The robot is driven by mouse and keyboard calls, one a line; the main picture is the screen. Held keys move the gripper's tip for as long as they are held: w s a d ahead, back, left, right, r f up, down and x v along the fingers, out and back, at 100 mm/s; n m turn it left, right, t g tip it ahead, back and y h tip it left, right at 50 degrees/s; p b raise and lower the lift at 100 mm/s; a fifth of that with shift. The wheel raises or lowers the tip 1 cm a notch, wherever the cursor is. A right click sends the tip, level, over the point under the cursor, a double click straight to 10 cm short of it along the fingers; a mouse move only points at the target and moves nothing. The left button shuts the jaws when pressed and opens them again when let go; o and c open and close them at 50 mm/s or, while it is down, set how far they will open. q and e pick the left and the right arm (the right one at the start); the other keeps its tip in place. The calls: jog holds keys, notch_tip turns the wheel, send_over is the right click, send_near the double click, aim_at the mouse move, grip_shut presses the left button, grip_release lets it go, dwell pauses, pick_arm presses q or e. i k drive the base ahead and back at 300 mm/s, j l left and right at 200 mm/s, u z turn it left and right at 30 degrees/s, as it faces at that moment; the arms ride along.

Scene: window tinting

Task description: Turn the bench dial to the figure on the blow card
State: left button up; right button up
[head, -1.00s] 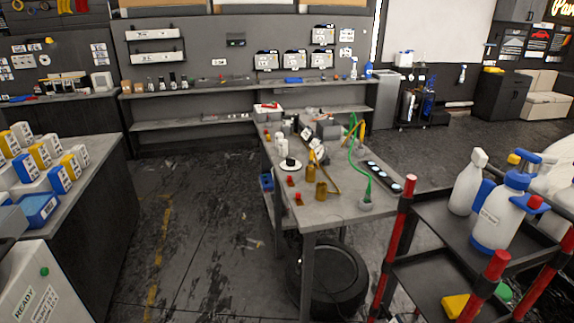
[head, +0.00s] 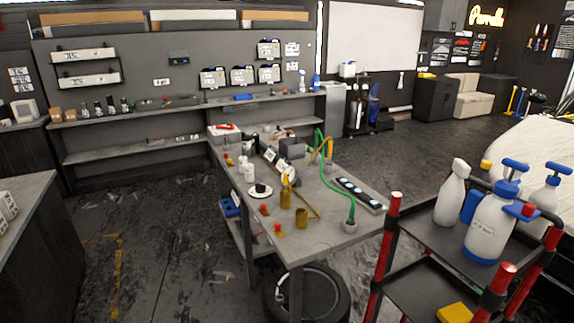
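A metal workbench (head: 318,240) stands in the middle of the head view. A white disc with a black knob on it (head: 260,191) lies on the bench's left side and looks like the dial. Its setting is too small to read. A small tilted dark-and-white card or panel (head: 270,155) stands behind it. I cannot tell whether this is the blow card, and no figure is legible. Neither of my grippers is in view.
Brass cups (head: 301,218), a green hose (head: 336,180) and a black tray (head: 360,193) are on the bench. A cart with red posts (head: 425,232) holding spray bottles (head: 493,225) stands at the right front. A tire (head: 310,292) lies under the bench. Open floor (head: 165,225) is left.

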aim_at(259, 188)
jog(key=i+j+z, duration=0.1)
jog(key=j, duration=0.2)
jog(key=i+j+z, duration=0.15)
jog(key=i+j, duration=0.5)
jog(key=i+j+z, duration=0.15)
jog(key=i+j, duration=0.4)
jog(key=k+j, duration=0.05)
jog(key=j, duration=0.05)
